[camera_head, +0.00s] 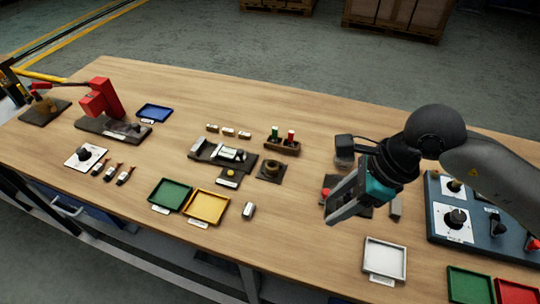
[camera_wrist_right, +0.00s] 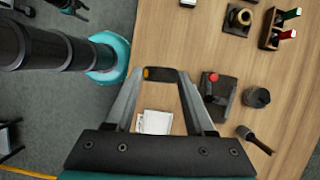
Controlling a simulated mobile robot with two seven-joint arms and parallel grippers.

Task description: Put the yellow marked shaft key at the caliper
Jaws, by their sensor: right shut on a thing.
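The yellow marked shaft key (camera_wrist_right: 163,75) is a small dark bar with an orange-yellow end, seen in the right wrist view. My right gripper (camera_wrist_right: 163,77) is shut on it, holding it crosswise between the fingertips. In the head view my right gripper (camera_head: 334,212) hangs over the front right of the table, and the key cannot be made out there. What looks like the caliper (camera_head: 229,154) lies on a dark stand left of centre, with a yellow round spot in front. My right gripper is well to the right of it.
Green (camera_head: 170,194) and yellow (camera_head: 206,207) trays lie at the front, a small metal block (camera_head: 249,210) beside them. A dark ring block (camera_head: 270,171) and red-green holder (camera_head: 283,147) stand between caliper and gripper. A white tray (camera_head: 385,260) lies right of the gripper.

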